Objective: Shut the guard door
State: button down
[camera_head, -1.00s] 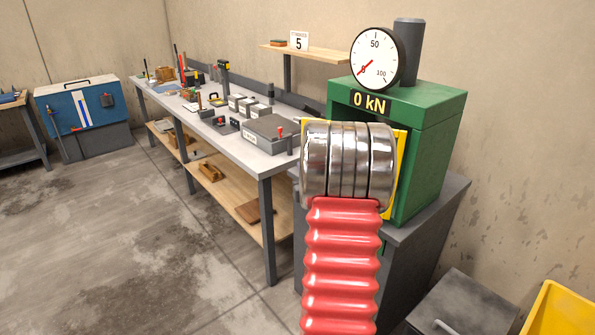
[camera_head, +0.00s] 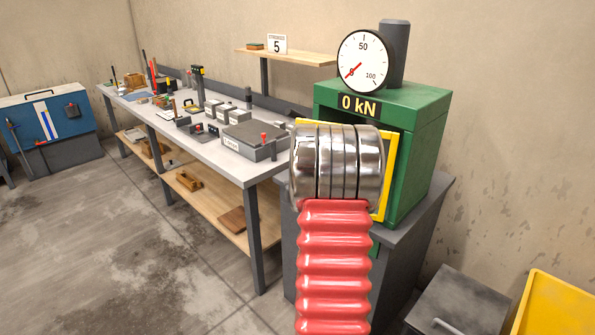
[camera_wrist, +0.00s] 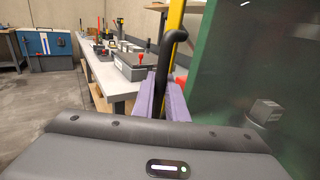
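The guard door (camera_head: 388,180) is a yellow frame at the front of the green press (camera_head: 420,140). My arm covers most of it in the head view, so how far it stands open is hard to tell. In the wrist view its yellow edge (camera_wrist: 177,20) stands upright just behind a black handle (camera_wrist: 171,42). My gripper (camera_wrist: 165,85) has two purple fingers, one on each side of the handle's lower part, and appears closed on it. The fingertips are hidden in the head view. A grey cube (camera_wrist: 265,112) shows at the right of the wrist view.
A long workbench (camera_head: 225,170) with tools and grey blocks runs along the wall left of the press. A gauge (camera_head: 363,61) tops the press, above a 0 kN display. A grey box (camera_head: 455,305) and yellow bin (camera_head: 555,310) stand at front right. Floor at left is clear.

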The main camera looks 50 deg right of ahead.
jog(key=c, duration=2)
grip_release()
jog(key=shift+s+d, duration=0.15)
jog(key=shift+c, duration=0.2)
jog(key=v, duration=1.3)
jog(key=shift+s+a, duration=0.3)
jog(key=shift+c, duration=0.6)
